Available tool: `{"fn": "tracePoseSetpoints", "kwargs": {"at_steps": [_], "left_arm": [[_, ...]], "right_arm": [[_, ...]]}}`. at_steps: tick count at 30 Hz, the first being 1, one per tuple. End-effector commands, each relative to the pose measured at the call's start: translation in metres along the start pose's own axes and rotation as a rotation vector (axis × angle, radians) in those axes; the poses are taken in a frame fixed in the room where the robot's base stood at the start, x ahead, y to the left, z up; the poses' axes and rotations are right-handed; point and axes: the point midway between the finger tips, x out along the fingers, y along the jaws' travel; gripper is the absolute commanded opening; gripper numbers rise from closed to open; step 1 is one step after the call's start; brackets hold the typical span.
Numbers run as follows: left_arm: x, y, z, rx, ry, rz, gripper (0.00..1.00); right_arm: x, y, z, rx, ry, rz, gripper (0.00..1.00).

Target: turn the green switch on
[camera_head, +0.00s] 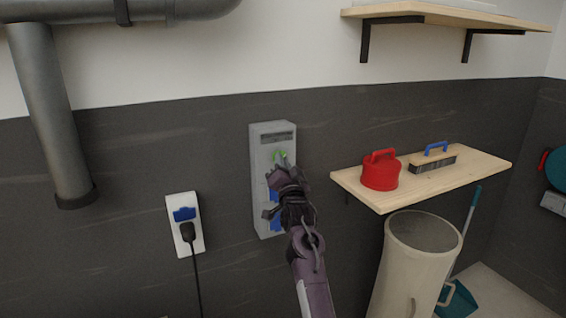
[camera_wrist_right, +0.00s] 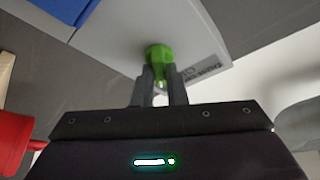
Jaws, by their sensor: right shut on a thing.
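The green switch (camera_head: 280,156) is a knob near the top of a grey wall box (camera_head: 273,133). My right gripper (camera_head: 283,168) is at the switch and partly hides it in the head view. In the right wrist view, the two fingers (camera_wrist_right: 160,88) are shut on the green switch (camera_wrist_right: 159,56), one finger on each side. The switch's exact angle is hard to read. Blue parts of the box show below, partly behind my gripper. My left gripper is in neither view.
A white socket (camera_head: 184,214) with a black plug and cable is left of the box. At right, a wooden shelf (camera_head: 480,168) holds a red container (camera_head: 380,172) and a brush (camera_head: 433,158). A pale bin (camera_head: 398,275) stands below. Grey pipes (camera_head: 50,110) run at upper left.

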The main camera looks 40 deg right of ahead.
Motion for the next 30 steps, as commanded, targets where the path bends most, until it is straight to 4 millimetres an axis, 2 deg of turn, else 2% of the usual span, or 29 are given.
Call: {"fn": "tracePoseSetpoints", "kwargs": {"at_steps": [18,30], "left_arm": [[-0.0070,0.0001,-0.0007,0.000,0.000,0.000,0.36],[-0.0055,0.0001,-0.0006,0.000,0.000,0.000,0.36]], "right_arm": [[0.0002,-0.0029,0.0001,0.543,-0.001,0.225,0.00],[0.0004,-0.0034,-0.0004,0.794,-0.001,0.329,0.00]]}}
